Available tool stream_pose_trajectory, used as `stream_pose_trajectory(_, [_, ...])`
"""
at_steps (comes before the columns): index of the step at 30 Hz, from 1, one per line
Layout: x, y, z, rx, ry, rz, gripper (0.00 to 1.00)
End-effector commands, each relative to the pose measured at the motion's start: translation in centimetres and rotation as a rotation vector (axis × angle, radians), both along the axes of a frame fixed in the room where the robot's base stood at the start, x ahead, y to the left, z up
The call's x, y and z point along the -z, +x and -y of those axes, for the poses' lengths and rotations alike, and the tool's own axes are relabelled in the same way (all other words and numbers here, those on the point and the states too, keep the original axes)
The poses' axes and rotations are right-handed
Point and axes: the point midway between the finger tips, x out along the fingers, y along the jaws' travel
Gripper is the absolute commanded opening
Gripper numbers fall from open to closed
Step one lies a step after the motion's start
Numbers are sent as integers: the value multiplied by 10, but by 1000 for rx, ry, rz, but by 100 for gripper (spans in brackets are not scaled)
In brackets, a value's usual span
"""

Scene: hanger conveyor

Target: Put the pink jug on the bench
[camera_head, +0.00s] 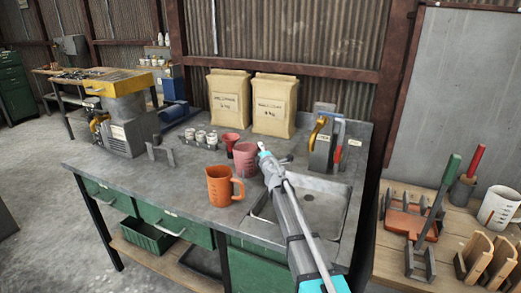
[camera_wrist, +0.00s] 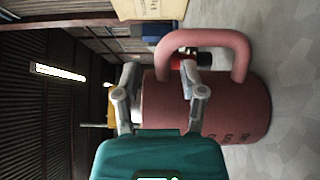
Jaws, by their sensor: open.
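The pink jug (camera_head: 245,159) stands upright on the grey bench (camera_head: 185,190), close to the front of my gripper (camera_head: 264,152). In the wrist view, which is turned sideways, the pink jug (camera_wrist: 240,110) fills the right half, with its looped handle (camera_wrist: 205,40) at the top. My gripper (camera_wrist: 160,75) is open there. One finger overlaps the jug's body and the other is by its rim end. I cannot tell whether either finger touches the jug.
An orange jug (camera_head: 222,186) stands in front of the pink jug, and a smaller reddish cup (camera_head: 230,142) is behind it. A sink (camera_head: 318,205) lies to the right. Small pots (camera_head: 200,137) and two paper sacks (camera_head: 272,105) stand further back. The bench's left front is clear.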

Motion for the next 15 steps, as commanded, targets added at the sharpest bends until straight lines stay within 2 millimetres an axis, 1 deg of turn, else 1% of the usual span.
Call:
stream_pose_trajectory(1, [0, -11, 2, -1, 0, 0, 53])
stream_pose_trajectory(9, [0, -55, 17, -1, 0, 0, 53])
stream_pose_trajectory(15, [1, -80, 25, -1, 0, 0, 53])
